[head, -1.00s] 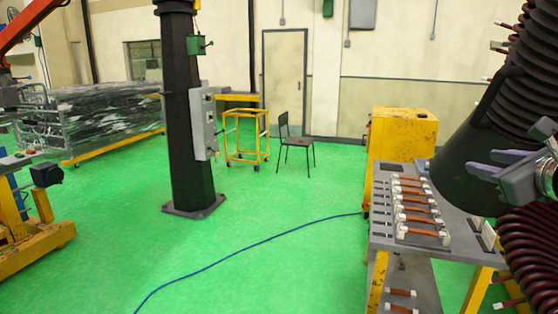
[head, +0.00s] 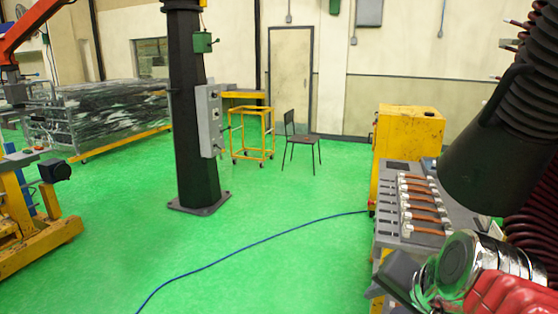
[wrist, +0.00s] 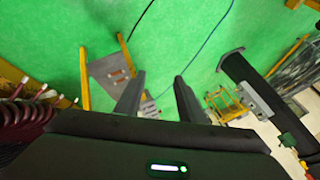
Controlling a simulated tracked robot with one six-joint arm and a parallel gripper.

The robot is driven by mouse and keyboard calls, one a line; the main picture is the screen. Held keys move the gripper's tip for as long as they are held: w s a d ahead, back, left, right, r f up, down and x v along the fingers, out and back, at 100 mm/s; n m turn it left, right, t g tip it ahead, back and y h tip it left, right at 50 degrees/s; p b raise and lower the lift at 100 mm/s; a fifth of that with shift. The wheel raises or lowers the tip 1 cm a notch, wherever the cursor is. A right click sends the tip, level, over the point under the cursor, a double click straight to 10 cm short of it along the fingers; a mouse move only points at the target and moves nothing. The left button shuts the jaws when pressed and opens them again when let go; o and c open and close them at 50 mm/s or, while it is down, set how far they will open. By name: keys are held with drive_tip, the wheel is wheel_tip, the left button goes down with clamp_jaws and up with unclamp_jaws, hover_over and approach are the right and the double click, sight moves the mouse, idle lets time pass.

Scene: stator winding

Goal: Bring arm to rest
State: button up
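My gripper (wrist: 158,88) shows in the wrist view with its two dark fingers apart and nothing between them. The green floor and a small bench lie beyond the fingers. In the head view my arm is at the lower right, with a round silver joint and a red part. A dark grey piece at its left end looks like part of my gripper, but the fingers cannot be made out there.
A work table (head: 385,240) bearing several copper-coloured coils (head: 420,200) stands close behind my arm. A dark stator (head: 495,165) with red-brown windings is at the right. A yellow cabinet (head: 408,135), black chair (head: 300,138) and dark column (head: 190,110) stand farther back. A blue cable (head: 250,243) crosses the open floor.

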drive_tip(key=s+a+f+n+g+h, duration=0.1)
drive_tip(key=s+a+f+n, duration=0.2)
drive_tip(key=s+f+n, duration=0.3)
drive_tip(key=shift+s+a+f+n+g, duration=0.25)
drive_tip(key=shift+s+a+n+g, duration=0.15)
drive_tip(key=shift+s+n, duration=0.7)
drive_tip(key=shift+w, duration=0.15)
